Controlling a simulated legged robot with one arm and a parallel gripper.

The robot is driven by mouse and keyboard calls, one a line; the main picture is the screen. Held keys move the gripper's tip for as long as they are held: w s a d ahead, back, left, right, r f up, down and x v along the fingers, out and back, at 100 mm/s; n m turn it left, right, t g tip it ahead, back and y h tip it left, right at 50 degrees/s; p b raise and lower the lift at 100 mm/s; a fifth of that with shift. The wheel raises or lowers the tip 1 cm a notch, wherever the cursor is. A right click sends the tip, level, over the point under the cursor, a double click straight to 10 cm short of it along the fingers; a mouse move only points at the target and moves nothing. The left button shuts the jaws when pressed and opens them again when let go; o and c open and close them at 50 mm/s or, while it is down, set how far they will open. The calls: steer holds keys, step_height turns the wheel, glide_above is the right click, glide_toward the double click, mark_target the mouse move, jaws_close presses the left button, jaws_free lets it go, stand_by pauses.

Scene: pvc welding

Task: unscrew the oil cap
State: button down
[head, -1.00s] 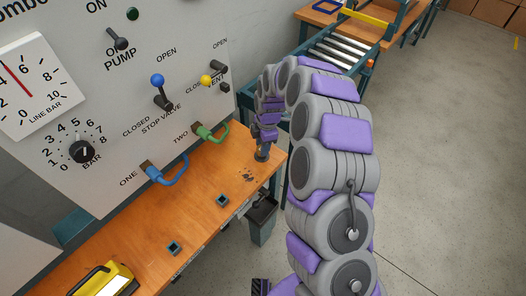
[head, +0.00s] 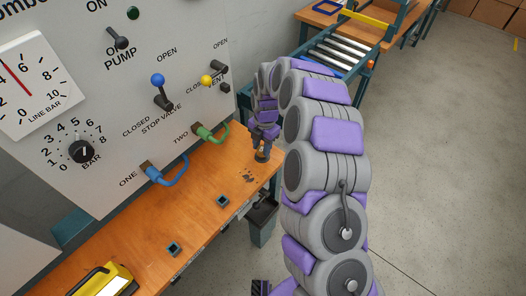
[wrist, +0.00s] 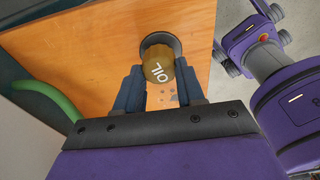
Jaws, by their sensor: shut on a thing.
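In the head view my gripper (head: 262,150) points down at the bench's far right corner. The cap is too small and too covered there to make out.
A control panel (head: 120,90) with levers, dials and gauges stands behind the bench (head: 190,205). Blue (head: 170,173) and green (head: 212,133) hoses leave it. A yellow case (head: 110,281) lies at the near left. A bin (head: 262,220) hangs by the bench's front edge. Dark specks lie near the cap.

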steer(key=shift+w+r, duration=0.1)
steer(key=shift+r, duration=0.6)
stand_by(0.6)
steer(key=shift+r+p, duration=0.5)
steer(key=shift+r, duration=0.4)
